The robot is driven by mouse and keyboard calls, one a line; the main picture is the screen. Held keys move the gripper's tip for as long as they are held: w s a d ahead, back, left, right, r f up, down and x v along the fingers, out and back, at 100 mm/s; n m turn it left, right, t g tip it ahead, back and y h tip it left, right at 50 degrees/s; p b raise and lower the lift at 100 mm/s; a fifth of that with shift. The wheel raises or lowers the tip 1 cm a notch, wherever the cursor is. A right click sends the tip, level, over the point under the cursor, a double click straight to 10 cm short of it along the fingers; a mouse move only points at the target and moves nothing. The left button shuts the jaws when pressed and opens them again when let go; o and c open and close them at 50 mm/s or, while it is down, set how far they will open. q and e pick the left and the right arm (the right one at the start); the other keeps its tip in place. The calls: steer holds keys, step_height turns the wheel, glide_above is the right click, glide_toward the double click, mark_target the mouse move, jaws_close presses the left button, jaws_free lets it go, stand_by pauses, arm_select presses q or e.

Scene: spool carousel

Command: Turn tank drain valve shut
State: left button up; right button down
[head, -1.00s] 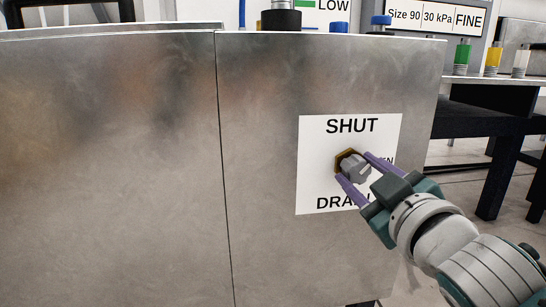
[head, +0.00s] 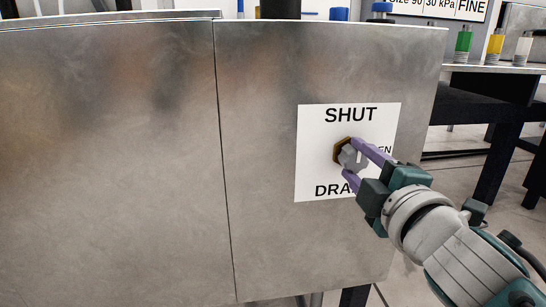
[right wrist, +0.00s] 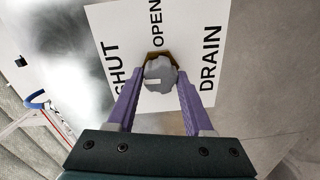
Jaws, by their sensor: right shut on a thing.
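The drain valve's grey lobed knob (head: 348,158) sits in front of a brass-coloured hexagonal collar (head: 340,147) on a white label plate (head: 318,165) reading SHUT above, OPEN at right and DRAIN below. My right gripper (head: 352,158) has its purple fingers on either side of the knob and is shut on it. In the right wrist view the knob (right wrist: 160,74) is between the fingertips. A short pale mark on its face lies left of centre, on the side of the word SHUT. The fingers partly cover OPEN and DRAIN in the head view. My left gripper is not in view.
The plate is on a broad metal tank front (head: 120,160) with a vertical seam left of it. At right, a table (head: 500,68) holds green, yellow and white-bodied fittings. The floor right of the tank is partly open.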

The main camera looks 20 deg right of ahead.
stand_by(0.6)
steer(key=shift+c, duration=1.4)
jaws_free()
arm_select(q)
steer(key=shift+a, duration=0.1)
